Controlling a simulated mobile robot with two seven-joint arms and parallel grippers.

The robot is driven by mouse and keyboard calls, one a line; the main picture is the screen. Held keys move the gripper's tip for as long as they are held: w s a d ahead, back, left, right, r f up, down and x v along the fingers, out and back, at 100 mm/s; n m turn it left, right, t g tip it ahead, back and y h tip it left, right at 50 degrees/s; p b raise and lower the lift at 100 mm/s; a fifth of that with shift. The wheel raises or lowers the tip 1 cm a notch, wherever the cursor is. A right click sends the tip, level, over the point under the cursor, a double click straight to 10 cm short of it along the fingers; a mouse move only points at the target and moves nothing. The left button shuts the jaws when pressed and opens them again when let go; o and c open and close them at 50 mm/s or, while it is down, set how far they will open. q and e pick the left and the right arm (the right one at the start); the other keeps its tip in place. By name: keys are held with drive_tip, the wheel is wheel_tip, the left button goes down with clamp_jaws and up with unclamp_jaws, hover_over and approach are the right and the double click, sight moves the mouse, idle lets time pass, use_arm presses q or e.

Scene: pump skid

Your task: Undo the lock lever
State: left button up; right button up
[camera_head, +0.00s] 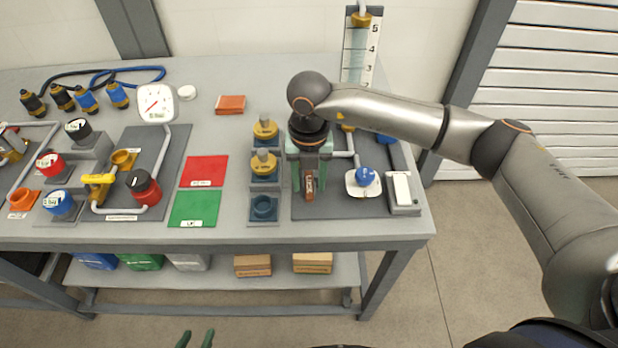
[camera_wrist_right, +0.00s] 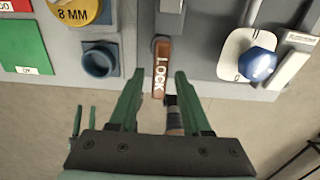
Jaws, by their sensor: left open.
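The lock lever (camera_head: 309,188) is a small orange-brown bar at the front of the dark plate on the right of the bench. In the right wrist view the lever (camera_wrist_right: 160,70) carries white "LOCK" lettering and points towards the gripper. My right gripper (camera_head: 310,184) reaches down over it with green fingers. In the wrist view the right gripper's fingertips (camera_wrist_right: 158,74) stand on either side of the lever's lower part, with gaps showing on both sides. My left gripper (camera_head: 196,339) shows only as two parted green fingertips at the bottom edge, empty and away from the bench.
A blue knob (camera_head: 364,176) on a white plate and a grey-white box (camera_head: 402,190) stand right of the lever. An empty blue socket (camera_head: 263,208) and yellow-capped parts (camera_head: 263,163) stand left. The red mat (camera_head: 204,171) and green mat (camera_head: 194,208) lie flat.

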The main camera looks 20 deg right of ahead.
clamp_jaws()
idle(0.5)
